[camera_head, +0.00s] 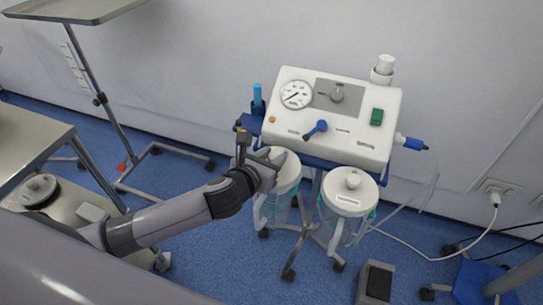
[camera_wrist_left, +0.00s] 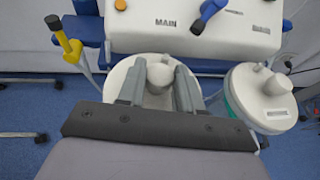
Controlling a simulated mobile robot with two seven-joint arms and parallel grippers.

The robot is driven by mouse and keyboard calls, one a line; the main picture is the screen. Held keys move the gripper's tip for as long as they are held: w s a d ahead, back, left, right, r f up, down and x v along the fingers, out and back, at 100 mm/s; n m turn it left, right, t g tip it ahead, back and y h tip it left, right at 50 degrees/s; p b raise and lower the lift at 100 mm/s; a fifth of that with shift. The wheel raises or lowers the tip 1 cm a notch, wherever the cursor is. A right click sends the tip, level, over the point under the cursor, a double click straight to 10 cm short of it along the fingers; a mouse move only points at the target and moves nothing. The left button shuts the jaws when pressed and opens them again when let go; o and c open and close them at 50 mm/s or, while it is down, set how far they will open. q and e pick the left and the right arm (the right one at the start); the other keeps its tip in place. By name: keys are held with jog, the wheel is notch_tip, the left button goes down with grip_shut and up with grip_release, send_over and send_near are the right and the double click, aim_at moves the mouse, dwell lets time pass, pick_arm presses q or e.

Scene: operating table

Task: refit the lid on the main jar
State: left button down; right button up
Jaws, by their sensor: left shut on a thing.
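The main jar (camera_head: 268,212) is clear and hangs at the front left of the white suction unit, under a "MAIN" label. Its white round lid (camera_head: 291,172) is at the jar's mouth, partly hidden by my left gripper (camera_head: 262,160). In the left wrist view my left gripper (camera_wrist_left: 159,88) has its two grey fingers on either side of the lid's white knob (camera_wrist_left: 160,72), shut on it. The lid's rim (camera_wrist_left: 118,76) shows around the fingers. I cannot tell whether the lid sits fully on the jar. My right gripper is not in view.
A second jar with a labelled lid (camera_head: 348,192) hangs just to the right. The suction unit (camera_head: 335,115) with its gauge and blue lever rises behind. A steel trolley (camera_head: 30,140) is at the left.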

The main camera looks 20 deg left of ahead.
aim_at(272, 158)
pick_arm(q)
jog(key=shift+f, duration=0.15)
jog(key=c, duration=0.7)
grip_release()
jog(key=p+v, duration=0.1)
jog(key=v, duration=0.4)
jog(key=shift+s, duration=0.25)
jog(key=shift+v, duration=0.9)
jog(key=shift+w, duration=0.1)
